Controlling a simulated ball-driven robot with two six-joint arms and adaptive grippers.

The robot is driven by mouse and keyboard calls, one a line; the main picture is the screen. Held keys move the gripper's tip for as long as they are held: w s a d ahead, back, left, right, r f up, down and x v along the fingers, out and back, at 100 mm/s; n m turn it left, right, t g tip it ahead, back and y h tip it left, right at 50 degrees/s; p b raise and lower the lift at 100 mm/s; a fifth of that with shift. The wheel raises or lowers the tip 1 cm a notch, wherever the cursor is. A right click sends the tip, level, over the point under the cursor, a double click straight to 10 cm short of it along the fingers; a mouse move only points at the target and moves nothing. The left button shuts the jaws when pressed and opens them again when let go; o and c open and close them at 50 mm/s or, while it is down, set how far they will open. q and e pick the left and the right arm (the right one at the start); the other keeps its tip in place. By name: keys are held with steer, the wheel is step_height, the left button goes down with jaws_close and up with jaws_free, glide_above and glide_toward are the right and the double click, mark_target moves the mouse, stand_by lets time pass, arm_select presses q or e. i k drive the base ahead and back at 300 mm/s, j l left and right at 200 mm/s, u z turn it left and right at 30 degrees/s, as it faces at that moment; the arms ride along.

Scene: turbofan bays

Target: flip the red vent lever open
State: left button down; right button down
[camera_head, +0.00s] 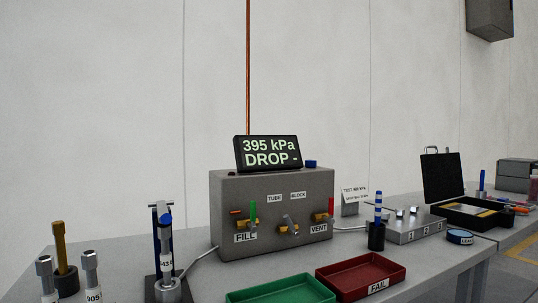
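The grey test box (275,190) stands on the bench in the middle of the view. The red vent lever (331,205) is on the right of its front face. It points straight up from a brass valve (319,217), above the VENT label (319,229). A green lever (253,213) stands upright above the FILL label (245,238). A grey lever (290,221) sits tilted on the valve between them. The display (267,152) on top reads 395 kPa and DROP -. Neither of my grippers is in view.
A green tray (282,291) and a red FAIL tray (361,276) lie before the box. A blue-and-metal fixture (164,245) and capped tubes (91,272) stand left. A striped blue post (377,222), a metal block (411,225) and an open black case (443,178) are right.

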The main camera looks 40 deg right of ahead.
mark_target(331, 208)
steer(key=z, duration=1.6)
steer(key=k+j+u, duration=0.1)
steer(key=j+u, duration=0.15)
steer(key=u, duration=0.2)
